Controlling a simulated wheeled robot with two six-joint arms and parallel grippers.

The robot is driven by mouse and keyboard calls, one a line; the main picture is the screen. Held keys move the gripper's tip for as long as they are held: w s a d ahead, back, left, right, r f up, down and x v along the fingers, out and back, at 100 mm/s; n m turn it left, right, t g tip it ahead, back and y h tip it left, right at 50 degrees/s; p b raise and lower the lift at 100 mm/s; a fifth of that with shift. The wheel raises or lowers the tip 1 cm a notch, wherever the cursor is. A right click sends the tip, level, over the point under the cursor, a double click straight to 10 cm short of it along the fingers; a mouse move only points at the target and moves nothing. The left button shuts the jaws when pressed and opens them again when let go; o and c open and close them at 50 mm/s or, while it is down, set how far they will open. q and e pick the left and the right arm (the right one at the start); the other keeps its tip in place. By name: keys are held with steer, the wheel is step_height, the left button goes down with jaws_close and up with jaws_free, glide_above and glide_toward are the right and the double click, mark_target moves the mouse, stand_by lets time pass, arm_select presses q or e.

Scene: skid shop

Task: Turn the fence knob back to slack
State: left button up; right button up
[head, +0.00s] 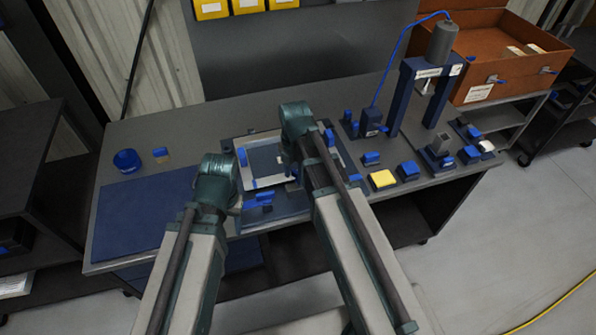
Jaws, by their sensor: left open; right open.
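A grey-framed fixture (262,181) with blue parts lies on the bench in front of me. A blue knob-like part (265,198) stands at its front edge; another blue piece (243,157) stands at its back left. I cannot tell which one is the fence knob, nor how far it is turned. My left gripper (238,208) is open, low beside the front blue part; I cannot tell if they touch. My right gripper (291,171) is open over the fixture's right side, mostly hidden by its own wrist. My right arm hides part of the fixture.
A blue mat (130,220) covers the bench's left end, with a blue round container (127,161) behind it. A blue press (427,88), several small blue blocks and a yellow-topped block (382,180) stand to the right. An orange tray (507,55) is beyond.

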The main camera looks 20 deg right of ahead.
steer(key=r+p, duration=0.1)
steer(key=d+r+p, duration=0.1)
steer(key=r+p, duration=0.2)
steer(key=r, duration=0.1)
steer(key=shift+w+d+p, duration=0.15)
steer(key=shift+w+p, duration=0.15)
steer(key=shift+p, duration=0.1)
steer(key=r+p, duration=0.3)
steer(key=shift+s+a, duration=0.15)
steer(key=shift+a, duration=0.05)
steer(key=shift+f, duration=0.1)
steer(key=shift+a, duration=0.1)
steer(key=s+a+m, duration=0.4)
steer(key=s+m, duration=0.2)
steer(key=m, duration=0.5)
steer(key=s+a+m+h, duration=0.1)
steer(key=s+a+m, duration=0.4)
steer(key=m, duration=0.6)
steer(key=shift+s+a+f+b, duration=0.15)
steer(key=shift+s+b, duration=0.15)
steer(key=shift+s, duration=0.65)
